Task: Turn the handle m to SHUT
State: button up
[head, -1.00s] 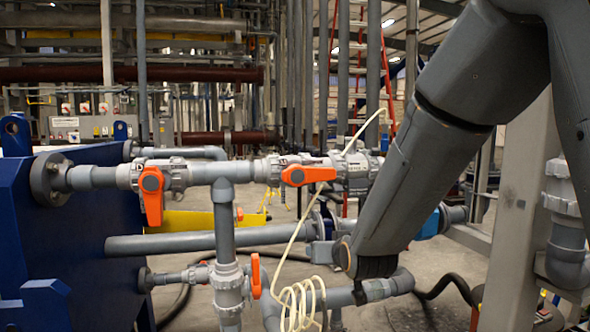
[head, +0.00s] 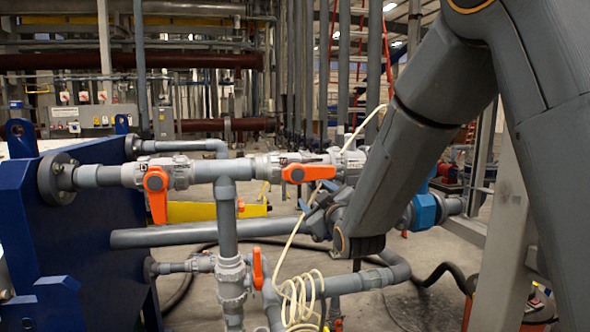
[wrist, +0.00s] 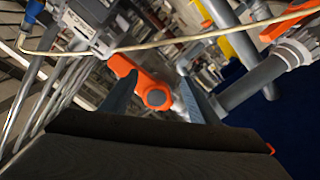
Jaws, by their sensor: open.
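An orange lever handle (head: 308,173) on the middle grey valve (head: 270,166) lies along the horizontal pipe. I cannot read its letter clearly, so I cannot tell for sure that it is handle m. My gripper (head: 316,197) is just below and in front of it in the head view. In the wrist view my gripper (wrist: 157,90) is open. The round hub of an orange handle (wrist: 154,96) shows between its fingers, with the lever running to the upper left. I cannot tell whether the fingers touch it.
A second orange handle (head: 157,192) hangs down across the pipe at the left valve. A third small orange handle (head: 257,268) is lower down. A coiled cream hose (head: 300,297) passes close to my gripper. A blue press frame (head: 60,240) stands at left.

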aim_at(317, 174)
notch_tip(317, 174, up, 5)
jog(key=d+n+p, duration=0.3)
jog(key=n+p, duration=0.2)
jog(key=n, duration=0.6)
jog(key=b+x, duration=0.1)
jog(key=x, duration=0.1)
jog(key=b+x, duration=0.1)
jog(key=x, duration=0.1)
jog(key=f+b+x, duration=0.1)
jog(key=x, duration=0.2)
jog(key=shift+a, duration=0.2)
jog(key=shift+w+a+r+b, duration=0.2)
jog(key=shift+w+b, duration=0.15)
jog(key=shift+w, duration=0.3)
